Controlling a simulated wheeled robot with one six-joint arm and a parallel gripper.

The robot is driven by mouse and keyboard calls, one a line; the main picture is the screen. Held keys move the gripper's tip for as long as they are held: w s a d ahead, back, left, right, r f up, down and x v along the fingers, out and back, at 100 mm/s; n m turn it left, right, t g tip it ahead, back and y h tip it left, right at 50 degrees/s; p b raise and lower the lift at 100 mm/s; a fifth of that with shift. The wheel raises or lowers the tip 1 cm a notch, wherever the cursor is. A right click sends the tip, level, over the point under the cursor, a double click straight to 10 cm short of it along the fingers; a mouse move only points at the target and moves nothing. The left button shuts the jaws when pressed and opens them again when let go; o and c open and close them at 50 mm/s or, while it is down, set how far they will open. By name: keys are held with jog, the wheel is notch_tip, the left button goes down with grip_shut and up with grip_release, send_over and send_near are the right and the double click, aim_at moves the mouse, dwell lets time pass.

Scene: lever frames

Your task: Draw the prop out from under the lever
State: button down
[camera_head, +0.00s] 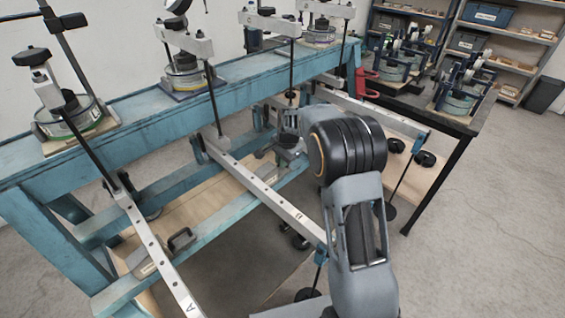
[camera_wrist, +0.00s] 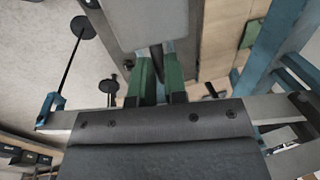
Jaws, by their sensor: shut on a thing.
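My gripper (camera_wrist: 160,78) shows green fingers in the wrist view, shut on the dark handle (camera_wrist: 156,56) of a grey block, the prop (camera_wrist: 150,18). In the head view my gripper (camera_head: 289,146) is low beside the middle lever (camera_head: 262,188), a pale bar with holes, marked near its lower end. The grey prop (camera_head: 267,173) shows there between that lever and my gripper. Its handle is mostly hidden by the gripper. I cannot tell whether the prop touches the lever.
A blue bench frame (camera_head: 150,112) carries the levers and several clamped pots. Lever A (camera_head: 153,246) is at left, with another handled block (camera_head: 150,262) by it. Another lever (camera_head: 372,112) is to the right. A dark table (camera_head: 445,112) stands behind; the floor at right is clear.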

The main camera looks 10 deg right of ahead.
jog(key=shift+w+d, duration=0.2)
jog(key=shift+d, duration=0.15)
jog(key=c, duration=1.4)
grip_release()
jog(key=shift+w+d, duration=0.1)
jog(key=shift+d, duration=0.1)
jog(key=shift+o, duration=1.2)
jog(key=shift+a, duration=0.1)
notch_tip(320, 180, up, 14)
jog(key=s+d, duration=0.1)
jog(key=s, duration=0.1)
jog(key=shift+s+d+f, duration=0.2)
jog(key=shift+d, duration=0.05)
